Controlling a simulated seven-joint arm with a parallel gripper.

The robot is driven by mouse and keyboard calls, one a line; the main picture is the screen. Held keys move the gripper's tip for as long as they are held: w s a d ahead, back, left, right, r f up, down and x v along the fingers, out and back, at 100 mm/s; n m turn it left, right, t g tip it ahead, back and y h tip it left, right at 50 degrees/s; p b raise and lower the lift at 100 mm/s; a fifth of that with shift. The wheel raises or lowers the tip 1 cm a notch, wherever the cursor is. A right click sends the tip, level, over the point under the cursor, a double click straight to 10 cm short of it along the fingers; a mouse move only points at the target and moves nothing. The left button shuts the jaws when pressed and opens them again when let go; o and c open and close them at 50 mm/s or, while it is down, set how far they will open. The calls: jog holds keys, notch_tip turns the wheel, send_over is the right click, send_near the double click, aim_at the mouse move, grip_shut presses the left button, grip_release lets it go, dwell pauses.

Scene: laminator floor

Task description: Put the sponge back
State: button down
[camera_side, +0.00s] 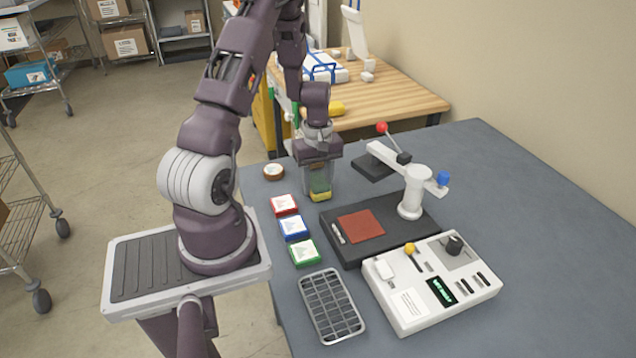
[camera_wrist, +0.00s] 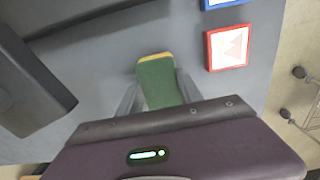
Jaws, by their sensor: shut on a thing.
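The sponge (camera_side: 320,191) is green with a yellow layer, and it sits between the fingers of my gripper (camera_side: 319,186). In the wrist view the sponge (camera_wrist: 160,82) shows its green face and a yellow strip at its far edge. My gripper (camera_wrist: 158,92) is shut on it, one grey finger on each side. The sponge is at or just above the grey table, behind the red-framed block; I cannot tell whether it touches the table. The fingers hide part of it in the side view.
Red (camera_side: 284,204), blue (camera_side: 294,228) and green (camera_side: 305,252) blocks line the table's left side. A round brown item (camera_side: 273,172) lies left of my gripper. A black press base (camera_side: 330,225) and white control box (camera_side: 408,318) stand right. A metal grid tray (camera_side: 331,306) lies in front.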

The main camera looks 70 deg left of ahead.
aim_at(318, 181)
jog(key=c, duration=0.8)
grip_release()
jog(key=shift+f, duration=0.15)
jog(key=shift+o, duration=0.2)
notch_tip(318, 181, up, 12)
jog(key=w+d+r+m+t, duration=0.1)
jog(key=d+r+m+t, duration=0.1)
jog(key=d+r+m, duration=0.65)
jog(key=s+d+r+m+t, duration=0.1)
jog(key=s+d+r+m, duration=0.3)
jog(key=d, duration=0.5)
jog(key=s+d+r+m+t, duration=0.2)
jog(key=s+d+r+m, duration=0.2)
jog(key=s+d, duration=0.4)
jog(key=shift+d+m+t, duration=0.3)
jog(key=shift+d+m, duration=0.05)
jog(key=shift+m, duration=0.4)
jog(key=shift+r, duration=0.1)
